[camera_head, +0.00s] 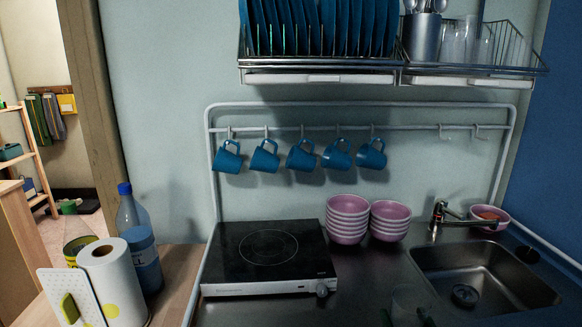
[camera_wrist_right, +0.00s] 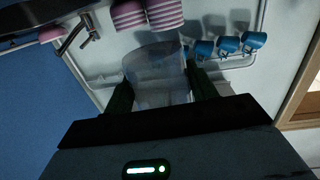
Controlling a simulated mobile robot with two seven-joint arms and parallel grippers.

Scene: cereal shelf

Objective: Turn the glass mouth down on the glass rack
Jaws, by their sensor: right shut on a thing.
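A clear glass (camera_head: 408,297) is at the bottom edge of the head view, low over the counter in front of the pink bowls. My right gripper (camera_head: 407,316) is shut on it, with a dark green finger at each side. In the right wrist view the glass (camera_wrist_right: 156,66) stands out between the two fingers of the gripper (camera_wrist_right: 160,88). Which end is its mouth I cannot tell. The glass rack (camera_head: 475,70) is the right part of the wire shelf on the wall, with clear glasses (camera_head: 458,45) in it. My left gripper is not in view.
Blue plates (camera_head: 320,27) and a metal cutlery holder (camera_head: 421,38) fill much of the shelf. Blue mugs (camera_head: 302,156) hang on a rail below. Pink bowls (camera_head: 347,219), a tap (camera_head: 438,215), a sink (camera_head: 485,275) and a black hob (camera_head: 265,255) are on the counter.

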